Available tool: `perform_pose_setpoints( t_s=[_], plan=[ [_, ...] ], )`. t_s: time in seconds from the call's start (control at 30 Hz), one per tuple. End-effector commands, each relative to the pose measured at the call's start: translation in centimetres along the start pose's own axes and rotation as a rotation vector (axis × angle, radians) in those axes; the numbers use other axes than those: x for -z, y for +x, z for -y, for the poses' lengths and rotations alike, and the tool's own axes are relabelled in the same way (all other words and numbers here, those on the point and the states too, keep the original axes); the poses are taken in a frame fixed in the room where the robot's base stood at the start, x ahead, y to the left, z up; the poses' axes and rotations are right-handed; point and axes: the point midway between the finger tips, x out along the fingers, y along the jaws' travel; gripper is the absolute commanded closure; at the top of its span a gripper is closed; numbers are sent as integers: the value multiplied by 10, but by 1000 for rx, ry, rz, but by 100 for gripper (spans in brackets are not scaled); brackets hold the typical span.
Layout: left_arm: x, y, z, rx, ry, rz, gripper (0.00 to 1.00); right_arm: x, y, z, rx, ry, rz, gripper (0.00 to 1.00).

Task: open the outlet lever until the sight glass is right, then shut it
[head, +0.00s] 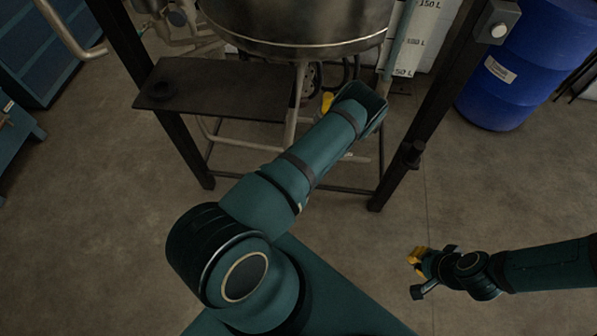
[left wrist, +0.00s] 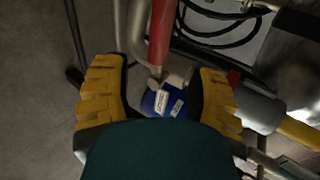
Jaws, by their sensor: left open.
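My left gripper (left wrist: 162,72) is open, its two yellow fingers apart in the left wrist view. A long red bar (left wrist: 161,32), which looks like the outlet lever, comes down from the top of that view toward the gap between the fingers. I cannot tell whether they touch it. In the head view my left arm reaches under the steel tank (head: 300,22), and only a bit of yellow finger shows. The sight glass tube (head: 397,42) stands beside a litre scale right of the tank; its level cannot be read. My right gripper (head: 418,258) is low at the right, away from the stand.
A blue part with white labels (left wrist: 162,101) shows between the fingers. A grey cylinder (left wrist: 257,111) with a yellow end is right of them. Dark frame legs (head: 410,120) and a shelf (head: 220,88) surround the arm. A blue drum (head: 525,70) stands right; floor is clear in front.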

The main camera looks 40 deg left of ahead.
Motion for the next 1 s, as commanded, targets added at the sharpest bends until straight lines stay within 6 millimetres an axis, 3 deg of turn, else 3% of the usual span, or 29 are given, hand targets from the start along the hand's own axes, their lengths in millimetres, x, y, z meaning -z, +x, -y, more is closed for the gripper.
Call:
perform_pose_setpoints(
  t_s=[0.1, 0.3, 1.0],
  plan=[
    [0, -22, 0, -3, 3, 1, 42, 0, 0, 0, 0, 0, 0, 100],
    [0, -43, 0, 0, 2, 0, 42, 0, 0, 0, 0, 0, 0, 100],
    [0, -48, 0, -10, -18, 3, 42, 0, 0, 0, 0, 0, 0, 100]
  ],
)
